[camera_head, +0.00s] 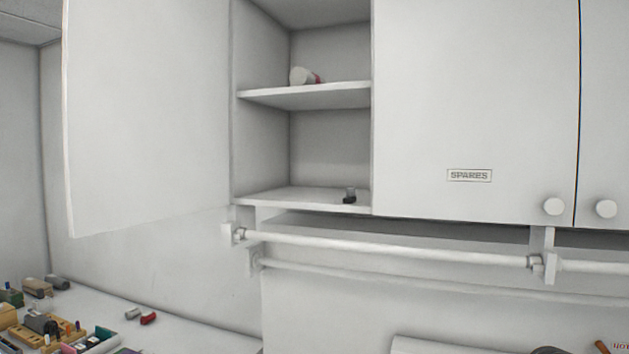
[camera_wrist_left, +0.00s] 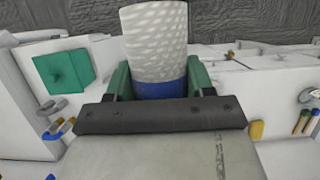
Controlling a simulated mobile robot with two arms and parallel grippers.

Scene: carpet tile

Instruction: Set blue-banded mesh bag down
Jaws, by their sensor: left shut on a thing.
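The blue-banded mesh bag (camera_wrist_left: 155,45) is a pale, patterned roll-like shape with a blue band at its near end. It shows in the left wrist view only. My left gripper (camera_wrist_left: 158,82) has its green fingers shut on the bag at the blue band, one on each side. Neither gripper nor the bag shows in the head view, and my right gripper is in neither view.
The head view shows an open cabinet with a white-and-red item (camera_head: 303,76) on its upper shelf (camera_head: 300,97) and a small dark item (camera_head: 349,196) on the lower shelf (camera_head: 285,197). An open door (camera_head: 150,110) stands left. The worktop (camera_head: 195,335) holds several small items.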

